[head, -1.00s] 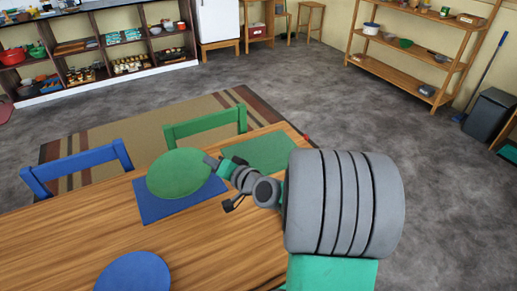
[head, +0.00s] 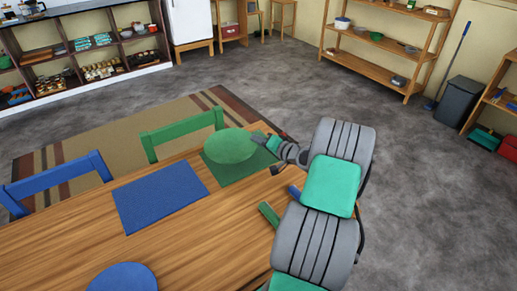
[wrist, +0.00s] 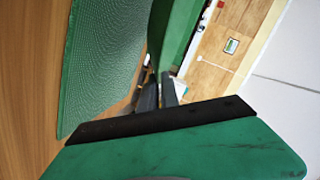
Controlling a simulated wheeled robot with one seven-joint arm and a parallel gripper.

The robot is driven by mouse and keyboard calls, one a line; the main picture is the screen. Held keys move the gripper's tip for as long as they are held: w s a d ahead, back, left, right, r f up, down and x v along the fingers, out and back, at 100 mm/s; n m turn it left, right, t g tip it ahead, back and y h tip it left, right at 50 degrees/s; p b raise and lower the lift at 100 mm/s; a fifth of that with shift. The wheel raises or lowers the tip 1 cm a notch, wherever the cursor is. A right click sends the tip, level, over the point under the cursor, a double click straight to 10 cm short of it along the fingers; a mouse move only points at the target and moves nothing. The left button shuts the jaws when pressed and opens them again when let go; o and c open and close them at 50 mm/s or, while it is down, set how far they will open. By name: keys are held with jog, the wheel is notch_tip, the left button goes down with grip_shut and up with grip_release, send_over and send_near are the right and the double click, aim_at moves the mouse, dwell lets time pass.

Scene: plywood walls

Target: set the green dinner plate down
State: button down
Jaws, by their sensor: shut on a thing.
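The green dinner plate (head: 231,146) is over the green placemat (head: 240,172) at the far right end of the wooden table. My gripper (head: 265,141) is shut on the plate's right edge. In the wrist view the plate (wrist: 180,32) shows nearly edge-on between the dark fingers, and the textured placemat (wrist: 100,65) lies to its left. A gap shows between them there, so the plate seems just above the mat; I cannot tell how high. The plate hides part of the mat in the head view.
A bare blue placemat (head: 160,195) lies left on the wooden table (head: 190,245). A blue plate (head: 122,278) is at the near edge. A green chair (head: 183,130) and a blue chair (head: 57,175) stand along the far side.

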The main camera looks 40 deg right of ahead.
aim_at(259, 155)
jog(key=f, duration=0.1)
jog(key=d+f, duration=0.1)
jog(key=f, duration=0.1)
jog(key=w+f, duration=0.1)
jog(key=f, duration=0.1)
jog(key=shift+w+d+f, duration=0.1)
jog(key=shift+d, duration=0.2)
jog(key=c, duration=1.6)
grip_release()
